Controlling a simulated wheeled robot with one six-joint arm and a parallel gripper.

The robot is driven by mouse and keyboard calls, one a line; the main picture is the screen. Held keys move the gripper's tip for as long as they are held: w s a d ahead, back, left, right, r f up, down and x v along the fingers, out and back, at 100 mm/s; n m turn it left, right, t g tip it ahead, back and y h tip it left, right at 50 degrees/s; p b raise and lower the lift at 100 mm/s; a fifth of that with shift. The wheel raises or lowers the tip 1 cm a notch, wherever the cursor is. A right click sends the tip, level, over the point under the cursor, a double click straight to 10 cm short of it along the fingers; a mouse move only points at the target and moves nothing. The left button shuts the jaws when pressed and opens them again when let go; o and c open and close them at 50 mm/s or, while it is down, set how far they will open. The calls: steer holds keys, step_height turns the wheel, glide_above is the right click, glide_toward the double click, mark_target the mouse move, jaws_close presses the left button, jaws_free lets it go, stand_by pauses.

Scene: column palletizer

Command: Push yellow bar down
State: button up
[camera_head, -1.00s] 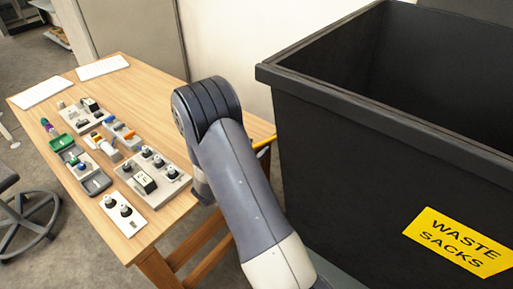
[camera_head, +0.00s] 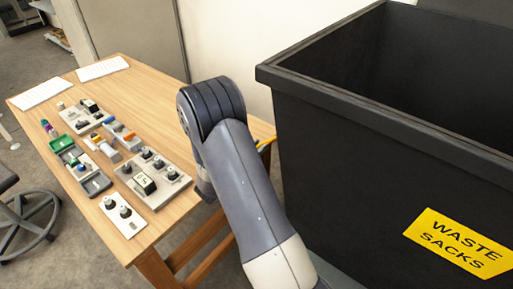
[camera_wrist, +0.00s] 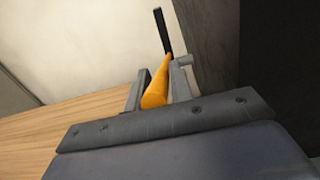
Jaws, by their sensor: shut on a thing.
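The yellow bar (camera_wrist: 156,92) shows in the wrist view as an orange-yellow rod with a thin black piece (camera_wrist: 162,32) at its upper end. My gripper (camera_wrist: 161,78) has its two grey fingers on either side of the bar and is shut on it. The bar leans slightly in the wrist view.
A wooden table (camera_head: 150,88) on the left holds panels of knobs and switches (camera_head: 153,178) and small coloured parts. A large black bin (camera_head: 350,150) with a "WASTE SACKS" label (camera_head: 460,243) stands close on the right. A chair (camera_head: 35,222) is at far left.

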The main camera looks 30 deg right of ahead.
steer(key=shift+c, duration=0.7)
steer(key=shift+f, duration=0.1)
step_height(320, 180, down, 7)
steer(key=a+b, duration=0.1)
steer(key=b, duration=0.5)
steer(key=shift+s+a+r, duration=0.2)
steer(key=shift+s, duration=0.1)
step_height(320, 180, down, 20)
steer(key=d+b, duration=0.2)
steer(key=b, duration=1.7)
steer(key=shift+w+d+f, duration=0.15)
steer(key=shift+w+d, duration=0.05)
steer(key=shift+w, duration=0.25)
steer(key=o, duration=1)
